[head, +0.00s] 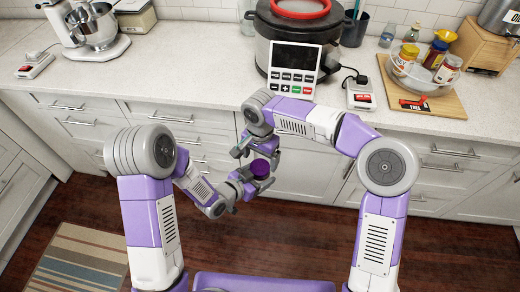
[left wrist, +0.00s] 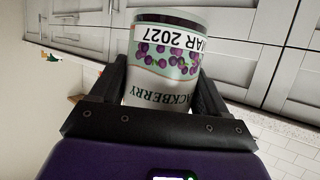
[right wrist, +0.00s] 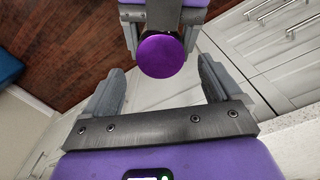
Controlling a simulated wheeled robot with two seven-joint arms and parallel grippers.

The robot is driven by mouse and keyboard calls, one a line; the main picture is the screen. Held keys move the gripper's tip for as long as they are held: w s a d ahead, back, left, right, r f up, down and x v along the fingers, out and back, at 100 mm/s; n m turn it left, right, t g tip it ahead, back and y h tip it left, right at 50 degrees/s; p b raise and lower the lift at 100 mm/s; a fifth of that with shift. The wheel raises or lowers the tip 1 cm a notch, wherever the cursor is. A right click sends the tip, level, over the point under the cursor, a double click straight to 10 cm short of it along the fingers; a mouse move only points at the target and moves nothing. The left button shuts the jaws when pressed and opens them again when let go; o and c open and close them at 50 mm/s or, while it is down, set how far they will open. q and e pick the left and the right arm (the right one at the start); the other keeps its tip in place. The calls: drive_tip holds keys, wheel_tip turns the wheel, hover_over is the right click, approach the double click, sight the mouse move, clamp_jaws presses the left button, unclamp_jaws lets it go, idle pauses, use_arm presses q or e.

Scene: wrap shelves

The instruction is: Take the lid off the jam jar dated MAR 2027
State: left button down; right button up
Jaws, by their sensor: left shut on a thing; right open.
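My left gripper (left wrist: 160,95) is shut on the jam jar (left wrist: 165,62). Its label reads BLACKBERRY, with purple berries and a date ending "AR 2027", upside down in the left wrist view. In the head view the jar's purple lid (head: 260,168) faces up, and the jar is held in the air in front of the counter. The right wrist view shows the round purple lid (right wrist: 161,56) beyond and between the open fingers of my right gripper (right wrist: 158,80). My right gripper is empty and apart from the lid.
A pressure canner (head: 275,35) with a control panel stands on the counter behind. At the right a glass bowl (head: 420,80) of several jars sits on a wooden board (head: 440,103). A stand mixer (head: 90,30) is at the left. Drawers (head: 200,130) stand close behind my grippers.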

sight(260, 167)
drive_tip(key=shift+f, duration=1.8)
drive_tip(key=c, duration=1.1)
drive_tip(key=shift+n, duration=1.7)
drive_tip(key=o, duration=1.2)
drive_tip(key=shift+c, duration=0.2)
